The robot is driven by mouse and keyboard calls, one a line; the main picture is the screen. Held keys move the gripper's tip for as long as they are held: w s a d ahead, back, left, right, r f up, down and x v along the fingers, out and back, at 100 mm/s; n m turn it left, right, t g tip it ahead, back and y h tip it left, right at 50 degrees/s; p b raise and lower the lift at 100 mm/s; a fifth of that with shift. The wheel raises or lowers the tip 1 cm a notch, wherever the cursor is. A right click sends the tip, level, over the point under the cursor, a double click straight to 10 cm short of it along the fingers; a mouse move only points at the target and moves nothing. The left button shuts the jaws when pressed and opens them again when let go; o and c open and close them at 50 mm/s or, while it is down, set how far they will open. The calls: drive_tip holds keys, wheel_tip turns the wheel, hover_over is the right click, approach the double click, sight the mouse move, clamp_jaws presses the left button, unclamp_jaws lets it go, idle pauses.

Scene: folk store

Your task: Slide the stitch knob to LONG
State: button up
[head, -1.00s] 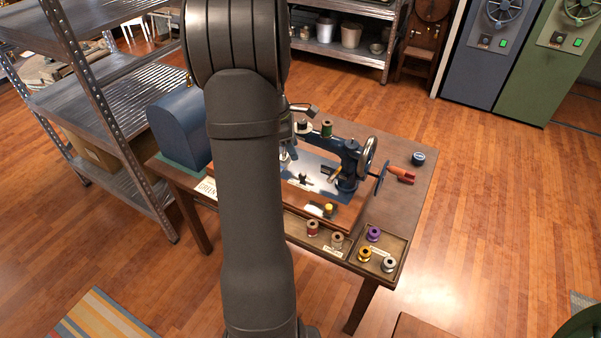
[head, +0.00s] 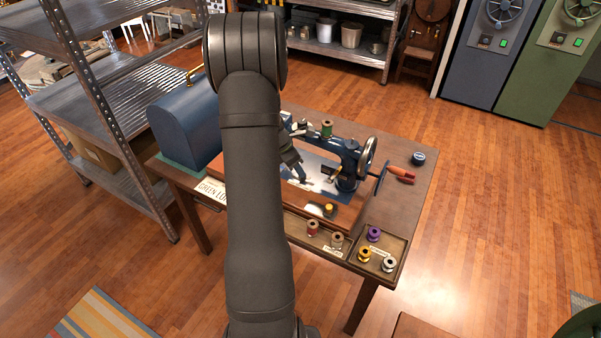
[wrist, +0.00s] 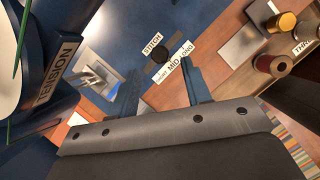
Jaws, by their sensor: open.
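The blue sewing machine (head: 347,158) stands on a wooden base on the table. In the wrist view, the dark round stitch knob (wrist: 158,53) sits beside the STITCH label (wrist: 152,42). The labels SHORT (wrist: 160,77), MID (wrist: 173,65) and LONG (wrist: 187,48) run along its side. The knob appears about level with MID. My gripper (wrist: 159,72) is open, its two blue-looking fingers on either side of the line to the knob. The knob seems just beyond the fingertips; contact cannot be told. In the head view, my gripper (head: 299,176) is low over the machine's bed, partly hidden.
A TENSION label (wrist: 59,72) is on the machine part close at left in the wrist view. Thread spools (head: 312,228) stand in trays along the table's front edge. A blue domed cover (head: 186,122) stands at left. An orange-handled tool (head: 400,173) lies at right.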

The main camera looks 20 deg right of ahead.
drive_tip(key=shift+x, duration=2.3)
clamp_jaws()
